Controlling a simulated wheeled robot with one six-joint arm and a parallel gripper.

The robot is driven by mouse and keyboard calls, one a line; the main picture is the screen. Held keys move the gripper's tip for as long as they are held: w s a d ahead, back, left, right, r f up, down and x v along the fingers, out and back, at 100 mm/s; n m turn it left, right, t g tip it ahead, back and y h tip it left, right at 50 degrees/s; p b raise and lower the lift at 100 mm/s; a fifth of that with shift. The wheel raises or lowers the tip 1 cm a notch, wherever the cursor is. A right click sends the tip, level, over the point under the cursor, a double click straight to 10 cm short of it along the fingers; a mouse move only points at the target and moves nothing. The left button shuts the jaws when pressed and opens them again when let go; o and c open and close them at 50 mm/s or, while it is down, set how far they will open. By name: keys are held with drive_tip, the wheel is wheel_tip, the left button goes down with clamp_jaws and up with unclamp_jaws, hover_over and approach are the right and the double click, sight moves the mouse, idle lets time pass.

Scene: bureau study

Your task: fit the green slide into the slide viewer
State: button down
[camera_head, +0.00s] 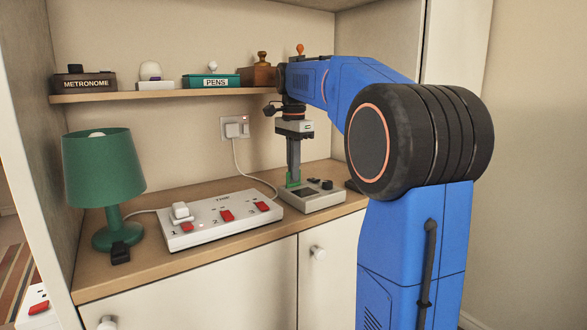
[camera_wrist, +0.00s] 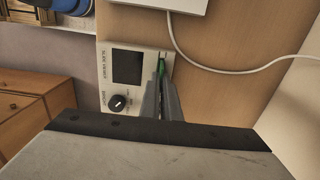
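The green slide (camera_head: 292,181) is a thin green piece at the tips of my gripper (camera_head: 293,176), which points straight down over the slide viewer. In the wrist view the slide (camera_wrist: 161,67) shows as a narrow green edge between the close-set fingers of my gripper (camera_wrist: 160,78). The slide viewer (camera_head: 318,200) is a light grey box on the desk top. In the wrist view the viewer (camera_wrist: 141,104) shows a dark square screen and a black knob. The slide is at the viewer's edge strip beside the screen. The fingers hide its slot, so I cannot tell how deep the slide sits.
A white power strip (camera_head: 220,217) with red switches lies left of the viewer, with a white cable (camera_head: 246,172) behind it. A green lamp (camera_head: 104,170) stands farther left. A shelf (camera_head: 160,95) with labelled items runs above, near my arm.

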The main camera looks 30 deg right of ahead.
drive_tip(key=shift+f, duration=1.05)
idle(0.4)
drive_tip(key=c, duration=1.8)
unclamp_jaws()
drive_tip(key=shift+c, duration=0.2)
drive_tip(key=shift+o, duration=0.5)
drive_tip(key=shift+r, duration=3.5)
drive_tip(key=shift+s, duration=0.1)
